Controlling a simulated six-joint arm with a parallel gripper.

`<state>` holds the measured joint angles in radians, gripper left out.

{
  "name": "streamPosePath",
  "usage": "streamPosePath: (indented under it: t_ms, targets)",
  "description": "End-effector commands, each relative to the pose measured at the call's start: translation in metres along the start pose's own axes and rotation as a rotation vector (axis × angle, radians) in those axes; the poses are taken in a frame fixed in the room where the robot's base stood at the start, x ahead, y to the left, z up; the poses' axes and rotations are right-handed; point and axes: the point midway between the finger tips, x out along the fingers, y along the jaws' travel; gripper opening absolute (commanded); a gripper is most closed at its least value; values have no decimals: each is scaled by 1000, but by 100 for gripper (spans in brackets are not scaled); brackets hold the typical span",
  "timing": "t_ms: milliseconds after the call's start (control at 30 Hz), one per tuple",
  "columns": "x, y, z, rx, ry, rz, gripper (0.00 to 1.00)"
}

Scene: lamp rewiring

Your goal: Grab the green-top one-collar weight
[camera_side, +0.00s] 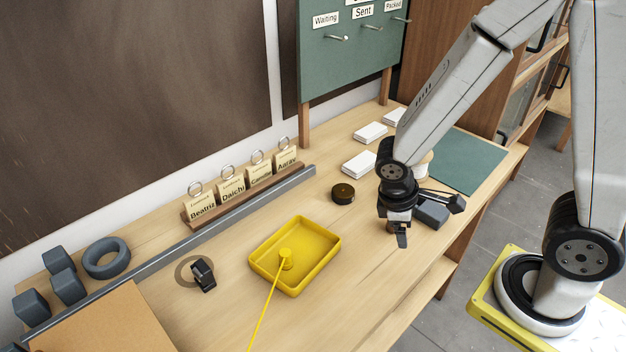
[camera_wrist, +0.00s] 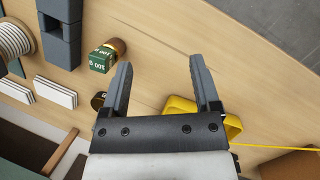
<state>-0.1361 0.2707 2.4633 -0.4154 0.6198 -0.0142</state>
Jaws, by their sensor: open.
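The green-top weight (camera_wrist: 103,58) shows in the wrist view, left of my left finger and outside the jaws. In the side view my gripper (camera_side: 400,232) hangs over the right part of the bench.
A dark round object (camera_side: 343,193) stands left of my gripper. A grey block (camera_side: 432,214) is close on its right. A yellow tray (camera_side: 262,268) with a yellow corded piece lies front left. White card stacks (camera_side: 359,164) and a green mat (camera_side: 470,160) are behind.

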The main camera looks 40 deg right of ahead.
Motion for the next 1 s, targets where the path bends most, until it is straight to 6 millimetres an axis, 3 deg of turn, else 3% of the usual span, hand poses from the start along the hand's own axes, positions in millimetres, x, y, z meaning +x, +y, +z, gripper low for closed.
streamPosePath:
  t_ms: [300,600,1000]
  targets:
    - [31,16,7,-471,-361,238,79]
    - [41,38,-15,-832,-608,509,79]
    - [44,44,-39,-1024,-722,696,79]
